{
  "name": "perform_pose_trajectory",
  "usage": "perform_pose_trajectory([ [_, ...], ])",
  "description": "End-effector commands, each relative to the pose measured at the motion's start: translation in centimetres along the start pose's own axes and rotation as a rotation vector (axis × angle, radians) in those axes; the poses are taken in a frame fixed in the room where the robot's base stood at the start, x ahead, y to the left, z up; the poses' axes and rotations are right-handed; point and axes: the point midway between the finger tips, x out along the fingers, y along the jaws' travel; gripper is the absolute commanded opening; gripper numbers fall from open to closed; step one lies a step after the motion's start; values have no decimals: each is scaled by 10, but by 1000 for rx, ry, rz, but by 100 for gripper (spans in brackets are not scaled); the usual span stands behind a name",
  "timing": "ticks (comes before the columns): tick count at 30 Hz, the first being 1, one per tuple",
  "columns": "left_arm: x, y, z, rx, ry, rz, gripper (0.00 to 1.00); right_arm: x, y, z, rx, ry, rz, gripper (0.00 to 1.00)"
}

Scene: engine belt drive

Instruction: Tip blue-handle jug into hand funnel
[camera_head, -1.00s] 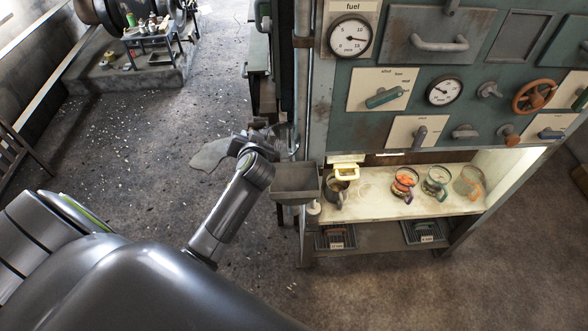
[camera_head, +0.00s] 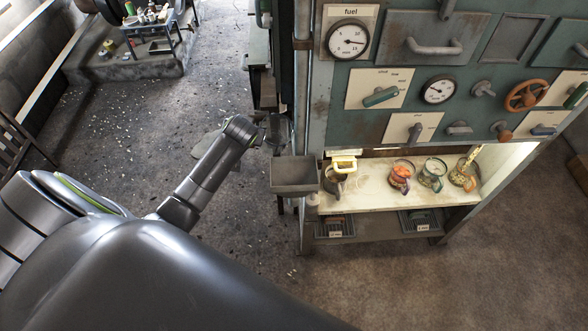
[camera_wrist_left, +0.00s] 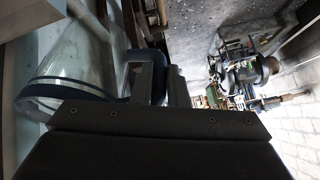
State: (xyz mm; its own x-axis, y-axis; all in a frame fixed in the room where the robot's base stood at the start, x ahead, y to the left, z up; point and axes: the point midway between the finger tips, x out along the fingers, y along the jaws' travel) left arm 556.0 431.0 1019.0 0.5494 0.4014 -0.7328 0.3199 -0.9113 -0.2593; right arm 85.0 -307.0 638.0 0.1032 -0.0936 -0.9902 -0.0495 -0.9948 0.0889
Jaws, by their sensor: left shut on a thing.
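The blue-handle jug (camera_wrist_left: 72,65) is clear, with a dark blue band around its rim, and fills the left of the left wrist view. My left gripper (camera_wrist_left: 158,80) is shut on its blue handle (camera_wrist_left: 150,57). In the head view my left arm reaches up to the left side of the machine. The gripper and jug there are mostly hidden behind the wrist and hard to make out. My right gripper is out of view.
Several jugs, including an orange-handled one (camera_head: 462,174), stand on the lit shelf (camera_head: 390,200) right of the funnel. The panel with gauges and levers rises above the shelf. A vertical pipe (camera_head: 303,95) runs close right of my wrist.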

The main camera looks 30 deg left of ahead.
Motion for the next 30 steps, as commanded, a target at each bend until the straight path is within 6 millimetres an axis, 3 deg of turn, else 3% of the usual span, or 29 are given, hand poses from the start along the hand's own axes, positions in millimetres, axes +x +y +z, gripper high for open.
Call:
perform_pose_trajectory([
  [13,57,2,26,-53,-171,138,0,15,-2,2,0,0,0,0],
  [30,74,-1,29,-95,-306,251,0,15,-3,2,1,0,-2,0],
])
